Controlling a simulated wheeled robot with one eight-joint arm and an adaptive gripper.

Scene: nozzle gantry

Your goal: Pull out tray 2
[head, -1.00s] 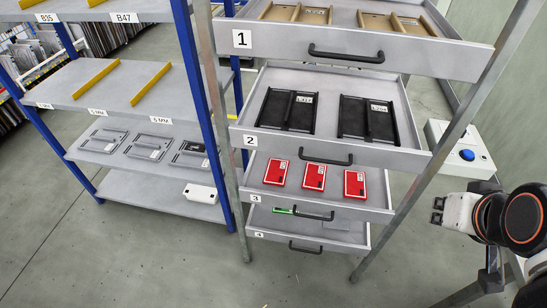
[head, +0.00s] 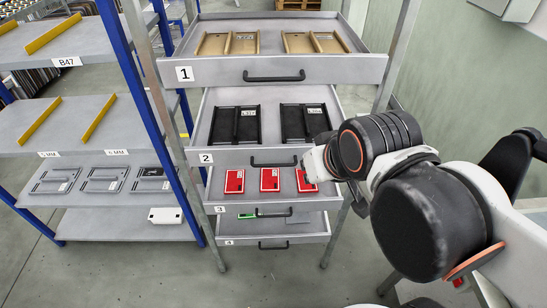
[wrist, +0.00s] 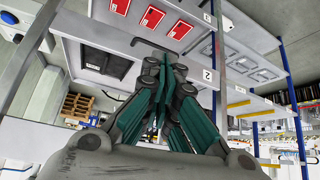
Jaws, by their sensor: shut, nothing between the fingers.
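Tray 2 (head: 226,157) is a grey drawer second from the top, with two black holders lying in it. Its dark handle (head: 275,163) is at the middle of its front. My gripper (head: 305,166) is just right of this handle, by the tray's right front; its fingers are small and partly hidden by my wrist. In the wrist view, which looks upside down, my gripper (wrist: 163,66) has its green-padded fingers together and empty, close to a dark handle (wrist: 146,42). The number 2 label (wrist: 207,75) shows to the right. I cannot tell whether the fingers touch the handle.
Tray 1 (head: 215,73), with tan holders, is above. Tray 3 (head: 235,209), with red boxes, and tray 4 (head: 240,240) are below. A metal post (head: 398,55) stands at the right front. A blue-framed shelf (head: 95,215) stands left. Open floor lies in front.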

